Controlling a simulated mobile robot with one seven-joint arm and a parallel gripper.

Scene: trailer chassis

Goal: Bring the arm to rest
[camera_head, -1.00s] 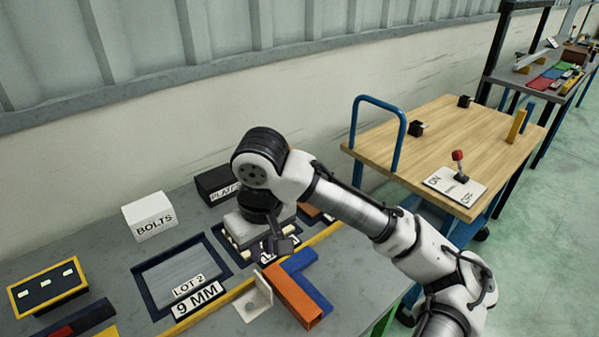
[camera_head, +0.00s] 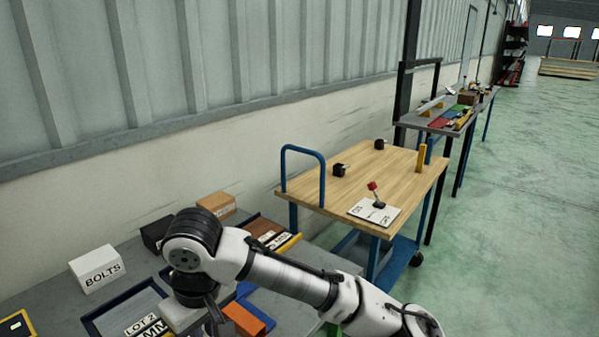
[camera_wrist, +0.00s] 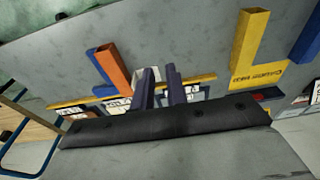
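My arm reaches in from the lower right over the grey bench (camera_head: 45,305) in the head view. Its end bends down, and my gripper (camera_head: 215,308) hangs over the bench, left of an orange bar (camera_head: 245,318). In the wrist view, my gripper's two dark fingers (camera_wrist: 162,72) stand apart with a narrow gap. The orange bar (camera_wrist: 113,68) and a blue bar (camera_wrist: 97,70) lie beyond the fingers to the left. Whether the fingers touch anything is hard to tell.
A white BOLTS box (camera_head: 97,269), a black box (camera_head: 156,233) and a brown box (camera_head: 216,204) line the bench's back. The LOT 2 tray (camera_head: 105,310) is left of my wrist. A wooden-topped cart (camera_head: 400,165) stands right of the bench. Green floor is clear at right.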

